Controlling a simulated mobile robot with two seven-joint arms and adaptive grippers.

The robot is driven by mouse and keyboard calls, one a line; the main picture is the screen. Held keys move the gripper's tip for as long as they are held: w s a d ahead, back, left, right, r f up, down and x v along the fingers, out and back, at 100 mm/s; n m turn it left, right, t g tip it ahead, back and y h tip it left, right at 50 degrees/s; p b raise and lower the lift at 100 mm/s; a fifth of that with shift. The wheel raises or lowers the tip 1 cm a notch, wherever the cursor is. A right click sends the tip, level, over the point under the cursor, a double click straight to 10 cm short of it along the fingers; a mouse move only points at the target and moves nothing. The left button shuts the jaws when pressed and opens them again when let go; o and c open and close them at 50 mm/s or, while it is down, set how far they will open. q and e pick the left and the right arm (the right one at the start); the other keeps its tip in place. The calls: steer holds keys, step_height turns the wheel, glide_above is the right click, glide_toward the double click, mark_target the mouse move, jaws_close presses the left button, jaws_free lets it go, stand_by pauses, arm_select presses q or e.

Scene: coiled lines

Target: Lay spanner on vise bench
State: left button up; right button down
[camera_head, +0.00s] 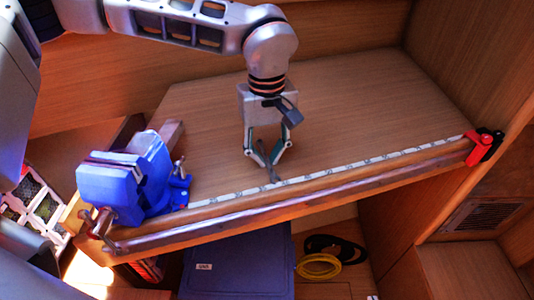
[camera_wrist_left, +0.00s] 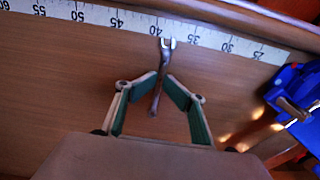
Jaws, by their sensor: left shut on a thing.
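The spanner (camera_head: 273,174) is a thin grey metal tool. My left gripper (camera_head: 266,161) is shut on it and points down over the vise bench (camera_head: 350,105), near its front edge. In the left wrist view the spanner (camera_wrist_left: 165,61) sits between the green-lined fingertips (camera_wrist_left: 160,83), its open-jaw end over the measuring strip. I cannot tell whether the spanner touches the wood. The blue vise (camera_head: 125,180) is at the bench's left end; part of it also shows in the left wrist view (camera_wrist_left: 292,90). My right gripper is not in view.
A white measuring strip (camera_head: 330,171) runs along the front edge. A red clamp (camera_head: 480,148) is at the right front corner. The wood behind my gripper is clear. Below are a blue lidded box (camera_head: 240,265) and coiled yellow line (camera_head: 319,266).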

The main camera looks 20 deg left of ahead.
mark_target(266, 161)
arm_select(q)
steer(key=shift+s+a+f, duration=0.1)
steer(key=shift+s+f, duration=0.2)
steer(key=shift+f, duration=0.15)
steer(key=shift+r, duration=0.25)
step_height(266, 161, up, 13)
steer(key=shift+w+r, duration=0.15)
steer(key=shift+w, duration=0.2)
